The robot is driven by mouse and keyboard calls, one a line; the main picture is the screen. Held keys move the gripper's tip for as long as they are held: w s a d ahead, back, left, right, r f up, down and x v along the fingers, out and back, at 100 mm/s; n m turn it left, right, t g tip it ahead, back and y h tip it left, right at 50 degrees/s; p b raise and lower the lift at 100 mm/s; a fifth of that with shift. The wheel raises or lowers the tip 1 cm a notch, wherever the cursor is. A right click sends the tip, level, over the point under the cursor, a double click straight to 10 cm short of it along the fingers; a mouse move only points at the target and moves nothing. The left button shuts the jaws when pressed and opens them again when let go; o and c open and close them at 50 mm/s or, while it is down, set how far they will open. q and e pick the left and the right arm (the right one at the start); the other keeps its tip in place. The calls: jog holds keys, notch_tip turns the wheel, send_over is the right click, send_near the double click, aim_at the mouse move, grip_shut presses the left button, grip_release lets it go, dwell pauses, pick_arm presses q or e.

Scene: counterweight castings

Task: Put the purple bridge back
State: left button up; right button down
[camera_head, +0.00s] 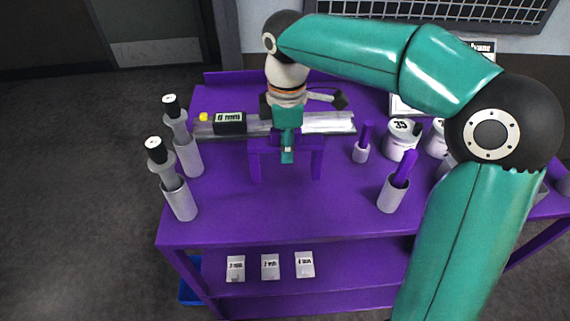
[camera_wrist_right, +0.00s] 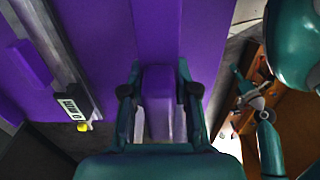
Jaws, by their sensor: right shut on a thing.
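The purple bridge (camera_head: 257,152) is upright, its crossbeam and two legs showing in front of the grey rail in the head view. My right gripper (camera_head: 287,154) points down and is shut on the middle of the crossbeam. In the right wrist view its two fingers (camera_wrist_right: 159,105) flank a purple block-like part of the bridge (camera_wrist_right: 158,90). I cannot tell whether the bridge's feet touch the purple table. My left gripper is not in the head view; teal parts of mine show at the right of the wrist view, and the jaw state there is unclear.
The grey rail (camera_head: 330,122) carries a black "6 mm" block (camera_head: 230,123). Two grey posts (camera_head: 180,200) stand at left. Purple-handled tools in cups (camera_head: 392,195) and white pots (camera_head: 402,139) stand at right. The table front (camera_head: 285,215) is clear; white labelled cards (camera_head: 270,267) lie below.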

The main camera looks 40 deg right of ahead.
notch_tip(320, 180, down, 5)
jog(key=shift+r, duration=0.1)
dwell(0.3)
jog(key=c, duration=0.9)
grip_release()
